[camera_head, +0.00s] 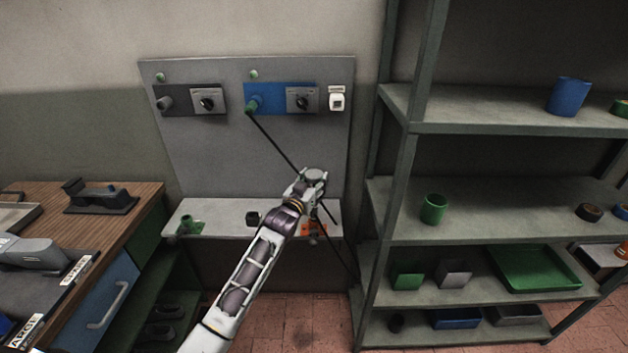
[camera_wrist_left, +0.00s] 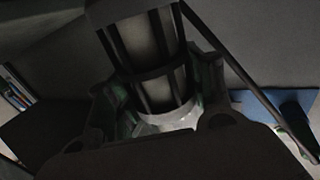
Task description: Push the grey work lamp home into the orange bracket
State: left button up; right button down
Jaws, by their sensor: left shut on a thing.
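The grey work lamp (camera_head: 315,174) shows its round grey end at my left gripper in the head view. In the left wrist view the lamp (camera_wrist_left: 148,50) is a pale cylinder inside a dark cage. My left gripper (camera_head: 306,187) is shut on the lamp above the right part of the narrow wall shelf. The orange bracket (camera_head: 318,228) sits on that shelf below the gripper, partly hidden by my arm. I cannot tell whether the lamp touches the bracket. My right gripper is not in view.
A black cable (camera_head: 272,139) runs from the blue switch panel (camera_head: 265,97) down past my gripper. A green holder (camera_head: 188,225) and a dark holder (camera_head: 253,219) are on the wall shelf (camera_head: 225,211). A tall rack (camera_head: 480,127) stands close on the right, a workbench (camera_head: 130,215) on the left.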

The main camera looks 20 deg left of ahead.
pick_arm(q)
jog(key=shift+f, duration=0.45)
jog(key=o, duration=0.7)
jog(key=shift+o, duration=2.4)
jog(key=shift+f, duration=0.15)
jog(key=shift+s, duration=0.35)
jog(key=shift+s+a, duration=0.1)
jog(key=shift+s, duration=0.7)
jog(key=shift+s+a, duration=0.2)
jog(key=shift+s, duration=1.4)
jog(key=shift+s+a, duration=0.15)
jog(key=shift+s, duration=1.45)
jog(key=shift+s+a, duration=0.2)
jog(key=shift+s, duration=1.4)
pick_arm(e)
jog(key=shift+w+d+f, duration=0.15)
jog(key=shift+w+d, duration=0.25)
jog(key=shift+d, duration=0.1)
